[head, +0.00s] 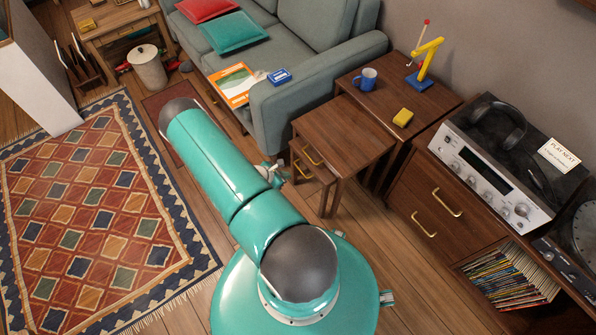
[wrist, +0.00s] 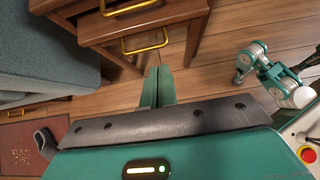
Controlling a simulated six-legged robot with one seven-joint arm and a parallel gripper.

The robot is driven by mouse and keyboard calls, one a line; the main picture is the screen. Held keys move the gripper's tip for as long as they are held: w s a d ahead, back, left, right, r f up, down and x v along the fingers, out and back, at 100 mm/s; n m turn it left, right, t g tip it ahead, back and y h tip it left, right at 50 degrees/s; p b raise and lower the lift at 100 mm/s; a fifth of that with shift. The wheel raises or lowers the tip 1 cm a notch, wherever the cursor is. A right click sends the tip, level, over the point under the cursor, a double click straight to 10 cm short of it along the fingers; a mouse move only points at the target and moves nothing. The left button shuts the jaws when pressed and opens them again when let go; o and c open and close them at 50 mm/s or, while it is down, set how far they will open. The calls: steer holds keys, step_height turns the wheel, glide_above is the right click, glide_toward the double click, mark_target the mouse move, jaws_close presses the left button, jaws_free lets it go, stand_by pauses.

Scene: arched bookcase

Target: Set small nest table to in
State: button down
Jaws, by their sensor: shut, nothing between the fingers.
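In the wrist view, wooden fronts with an upper handle and a lower handle (wrist: 145,43) fill the top. My gripper (wrist: 157,75) is shut and empty, below the lower handle in that picture and apart from it. In the head view my arm hides it.
A blue mug (head: 365,79), a yellow block (head: 403,117) and a yellow desk toy (head: 426,62) stand on the taller table. The sofa (head: 300,95) is close at left. A cabinet (head: 420,201) with a stereo stands at right. Floorboards between are clear.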

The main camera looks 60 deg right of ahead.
mark_target(313, 168)
steer(key=shift+s+d+f, duration=0.8)
steer(key=shift+d+f, duration=0.25)
steer(key=shift+d, duration=0.5)
steer(key=shift+s+d+f, duration=0.8)
steer(key=shift+d+f, duration=0.25)
steer(key=shift+d, duration=0.45)
steer(key=shift+s+d+f, duration=0.8)
steer(key=shift+d+f, duration=0.25)
steer(key=shift+d, duration=0.5)
steer(key=shift+s+d, duration=0.35)
steer(key=shift+d, duration=0.25)
steer(key=shift+s+d, duration=0.3)
steer(key=shift+d, duration=0.25)
